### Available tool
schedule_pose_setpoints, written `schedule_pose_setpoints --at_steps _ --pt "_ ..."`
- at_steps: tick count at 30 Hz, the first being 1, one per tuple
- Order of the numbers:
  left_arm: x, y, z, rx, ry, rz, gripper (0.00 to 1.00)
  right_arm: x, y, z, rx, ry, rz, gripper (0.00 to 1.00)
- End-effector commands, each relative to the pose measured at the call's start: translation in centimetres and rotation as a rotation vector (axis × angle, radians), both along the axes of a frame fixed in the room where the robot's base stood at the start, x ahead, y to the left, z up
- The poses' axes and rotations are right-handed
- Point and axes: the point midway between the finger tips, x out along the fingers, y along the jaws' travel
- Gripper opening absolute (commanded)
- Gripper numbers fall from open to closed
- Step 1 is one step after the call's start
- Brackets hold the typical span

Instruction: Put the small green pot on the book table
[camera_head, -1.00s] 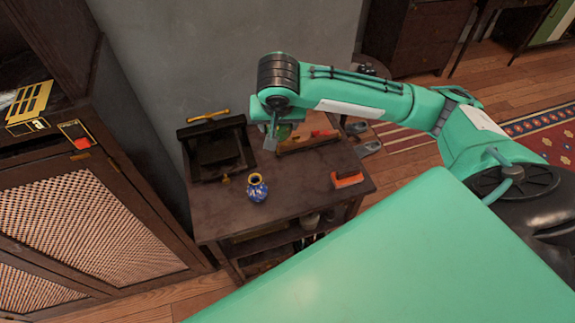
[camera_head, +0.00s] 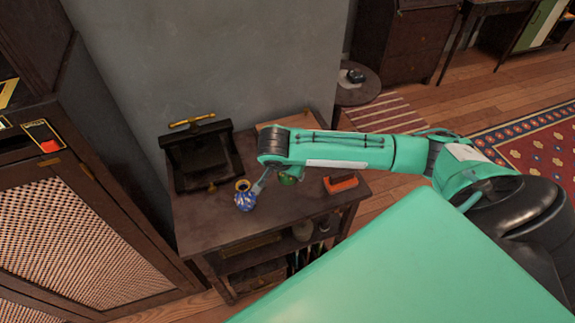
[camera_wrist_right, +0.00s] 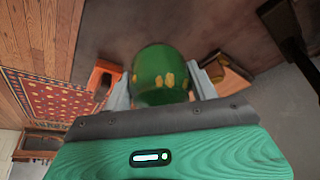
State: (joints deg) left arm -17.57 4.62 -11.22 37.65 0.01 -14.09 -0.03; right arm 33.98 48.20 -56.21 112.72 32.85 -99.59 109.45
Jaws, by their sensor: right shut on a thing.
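The small green pot (camera_head: 289,180) shows partly under my right arm in the head view. In the right wrist view the green pot (camera_wrist_right: 160,76), with yellow marks, sits between the two fingers. My right gripper (camera_head: 276,180) is shut on it. The pot is over the dark wooden table (camera_head: 215,228), between the blue vase (camera_head: 245,198) and an orange-red object (camera_head: 341,183). Whether its base touches the tabletop I cannot tell. My left gripper is not in view.
A black box-like object (camera_head: 198,158) stands at the table's back left. A wooden board or rack (camera_head: 285,122) lies partly hidden behind my arm. The vase is close to my gripper's finger. The tabletop's front middle is clear. A lattice-door cabinet (camera_head: 70,225) stands at left.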

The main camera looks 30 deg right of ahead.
Motion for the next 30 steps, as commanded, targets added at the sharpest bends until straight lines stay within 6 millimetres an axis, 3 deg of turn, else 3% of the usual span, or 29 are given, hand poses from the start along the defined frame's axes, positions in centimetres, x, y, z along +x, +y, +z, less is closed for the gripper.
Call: schedule_pose_setpoints --at_steps 16,28,29,30 --pt "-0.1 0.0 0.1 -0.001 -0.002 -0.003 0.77 0.0 0.0 -6.4 0.000 0.000 0.000 0.30" --pt "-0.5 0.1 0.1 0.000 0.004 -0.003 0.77 0.0 0.0 -7.1 0.000 -0.001 0.000 0.30" --pt "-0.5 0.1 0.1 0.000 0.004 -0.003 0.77 0.0 0.0 -7.1 0.000 -0.001 0.000 0.62" --pt "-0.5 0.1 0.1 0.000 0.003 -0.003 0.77 0.0 0.0 -7.1 0.000 -0.001 0.000 0.70"
